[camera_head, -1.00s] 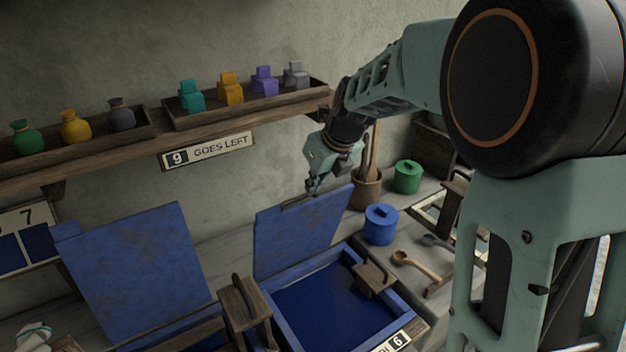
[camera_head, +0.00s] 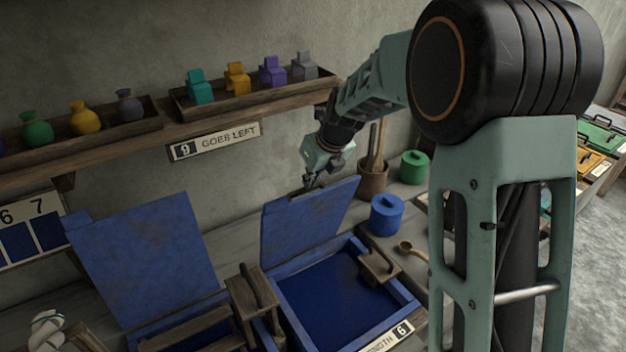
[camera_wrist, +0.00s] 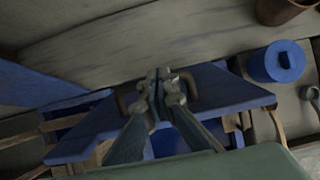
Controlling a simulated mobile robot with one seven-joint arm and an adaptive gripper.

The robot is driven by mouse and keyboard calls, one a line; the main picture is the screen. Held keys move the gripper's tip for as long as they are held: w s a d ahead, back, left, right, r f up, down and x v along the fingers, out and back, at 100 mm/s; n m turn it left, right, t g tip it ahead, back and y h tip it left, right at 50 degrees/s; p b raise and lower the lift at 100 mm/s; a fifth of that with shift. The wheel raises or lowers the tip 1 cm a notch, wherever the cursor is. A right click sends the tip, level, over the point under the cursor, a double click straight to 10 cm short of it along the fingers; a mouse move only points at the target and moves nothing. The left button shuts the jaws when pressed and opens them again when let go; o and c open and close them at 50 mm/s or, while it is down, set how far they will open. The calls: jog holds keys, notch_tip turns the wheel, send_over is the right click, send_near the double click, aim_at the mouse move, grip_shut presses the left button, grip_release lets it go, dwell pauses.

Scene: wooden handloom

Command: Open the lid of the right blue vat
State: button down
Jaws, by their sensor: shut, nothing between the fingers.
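The right blue vat (camera_head: 404,296) stands in the bench, its inside showing dark blue. Its blue lid (camera_head: 305,222) is raised and stands tilted up at the vat's back edge. My gripper (camera_head: 309,184) is at the lid's top edge. In the wrist view my gripper (camera_wrist: 160,78) is shut and empty, in front of a brown handle (camera_wrist: 190,88) on the lid. I cannot tell whether the fingers touch the handle.
Left of it stands another raised blue lid (camera_head: 145,255). A blue pot (camera_head: 386,216), a green pot (camera_head: 414,167) and a brown crock (camera_head: 372,181) stand right of the lid. A wooden shelf (camera_head: 240,107) with jars and blocks hangs above.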

jog(key=w+a+p, duration=0.1)
jog(key=w, duration=0.1)
jog(key=w+a+p, duration=0.1)
jog(key=w+a, duration=0.1)
jog(key=shift+w+r, duration=0.1)
jog(key=shift+w, duration=0.1)
jog(key=shift+r, duration=0.1)
